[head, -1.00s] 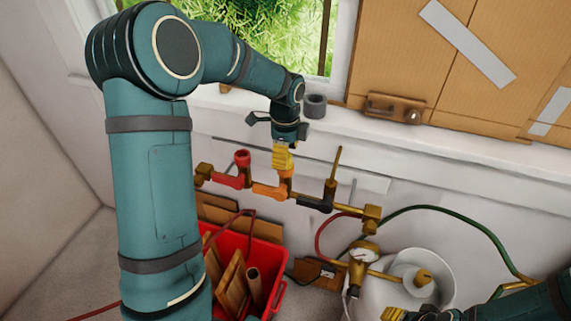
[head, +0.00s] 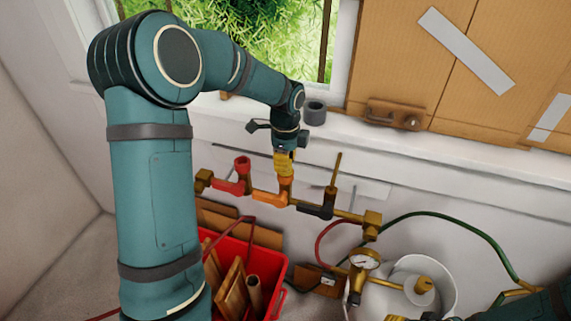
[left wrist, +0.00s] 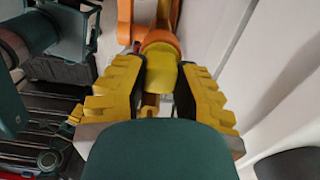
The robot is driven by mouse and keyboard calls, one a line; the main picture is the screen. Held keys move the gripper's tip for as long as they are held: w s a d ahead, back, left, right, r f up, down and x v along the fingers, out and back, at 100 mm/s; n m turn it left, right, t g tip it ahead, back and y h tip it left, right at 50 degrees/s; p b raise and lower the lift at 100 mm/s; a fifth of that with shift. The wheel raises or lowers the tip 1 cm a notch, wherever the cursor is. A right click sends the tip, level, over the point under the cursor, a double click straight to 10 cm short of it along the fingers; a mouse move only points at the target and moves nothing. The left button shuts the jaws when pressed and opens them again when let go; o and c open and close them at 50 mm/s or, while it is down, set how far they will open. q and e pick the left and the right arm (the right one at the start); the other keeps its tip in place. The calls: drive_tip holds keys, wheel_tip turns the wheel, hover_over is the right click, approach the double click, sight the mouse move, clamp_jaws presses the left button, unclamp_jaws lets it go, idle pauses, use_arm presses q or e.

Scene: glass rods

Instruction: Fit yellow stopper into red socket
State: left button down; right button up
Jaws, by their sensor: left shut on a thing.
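My left gripper (head: 284,166) points down over the orange socket (head: 285,187) on the pipe. In the left wrist view its yellow-backed, black-padded fingers (left wrist: 160,90) are shut on the yellow stopper (left wrist: 162,74). The stopper lines up with the orange socket, which also shows in the left wrist view (left wrist: 161,48); I cannot tell whether it is inside or just against it. My right gripper (head: 396,318) barely shows at the bottom edge.
A black fitting with a brass lever (head: 332,190) stands right of the orange socket. A pressure gauge (head: 364,260), a white bucket (head: 447,283) and a red crate (head: 274,292) with wood are below. A grey ring (head: 315,112) sits on the sill.

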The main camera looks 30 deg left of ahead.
use_arm(q)
drive_tip(key=r, duration=0.3)
drive_tip(key=r+p, duration=0.1)
drive_tip(key=r, duration=0.2)
drive_tip(key=a+r, duration=0.1)
drive_tip(key=r, duration=0.2)
drive_tip(key=shift+r, duration=0.1)
drive_tip(key=s+a+f+p, duration=0.1)
drive_tip(key=s+a+f, duration=0.15)
drive_tip(key=a, duration=0.85)
drive_tip(key=f+b, duration=0.1)
drive_tip(key=f, duration=0.1)
drive_tip(key=f+b, duration=0.1)
drive_tip(key=b, duration=0.1)
drive_tip(key=f+b, duration=0.1)
drive_tip(key=f, duration=0.1)
drive_tip(key=shift+s+a+f+b, duration=0.25)
drive_tip(key=shift+a+f+b, duration=0.05)
drive_tip(key=shift+b, duration=0.1)
drive_tip(key=shift+p, duration=0.4)
drive_tip(key=shift+f+b, duration=0.35)
drive_tip(key=shift+f, duration=0.3)
idle(0.4)
drive_tip(key=c, duration=1.1)
unclamp_jaws()
